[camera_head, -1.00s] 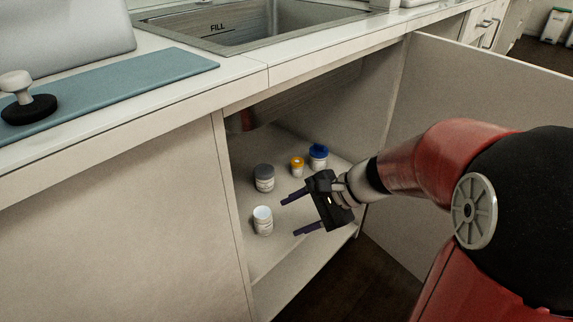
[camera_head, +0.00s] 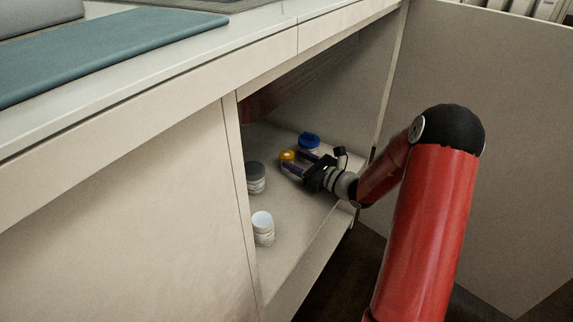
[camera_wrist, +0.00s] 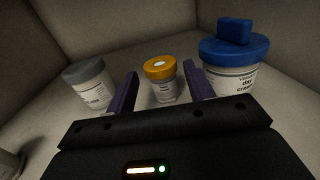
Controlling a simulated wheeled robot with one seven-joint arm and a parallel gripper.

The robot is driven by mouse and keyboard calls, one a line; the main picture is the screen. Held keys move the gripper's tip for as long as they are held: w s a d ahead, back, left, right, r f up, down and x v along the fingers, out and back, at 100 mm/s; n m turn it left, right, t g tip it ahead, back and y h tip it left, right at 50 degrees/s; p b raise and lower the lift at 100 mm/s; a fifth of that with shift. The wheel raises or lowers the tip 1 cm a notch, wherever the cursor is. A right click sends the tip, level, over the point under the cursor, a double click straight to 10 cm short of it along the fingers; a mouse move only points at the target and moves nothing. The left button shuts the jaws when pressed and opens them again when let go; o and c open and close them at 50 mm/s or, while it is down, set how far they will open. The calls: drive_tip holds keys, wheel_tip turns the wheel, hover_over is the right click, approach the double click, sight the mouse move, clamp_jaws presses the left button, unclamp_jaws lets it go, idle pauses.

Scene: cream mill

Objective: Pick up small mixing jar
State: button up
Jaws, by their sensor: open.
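The small jar with the orange-yellow lid (camera_head: 288,156) stands upright on the cabinet floor in the head view, partly hidden by my gripper. In the wrist view this small jar (camera_wrist: 164,84) shows a white labelled body and sits between and just beyond the two purple fingers. My gripper (camera_head: 293,163) is open and reaches into the cabinet from the right. In the wrist view my gripper (camera_wrist: 158,85) has one finger on each side of the small jar, with nothing held. I cannot tell whether a finger touches it.
A larger blue-lidded jar (camera_wrist: 235,75) stands close to the right finger. A grey-lidded jar (camera_wrist: 90,85) is left of the left finger. A white-lidded jar (camera_head: 263,228) stands nearer the front. The cabinet door (camera_head: 470,130) is open at the right; the countertop (camera_head: 250,38) overhangs.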

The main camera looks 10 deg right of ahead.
drive_tip(key=x, duration=0.4)
drive_tip(key=shift+w+a+f+b, duration=0.1)
drive_tip(key=shift+w+b, duration=0.05)
drive_tip(key=shift+b, duration=0.15)
drive_tip(key=c, duration=0.7)
drive_tip(key=shift+c, duration=0.2)
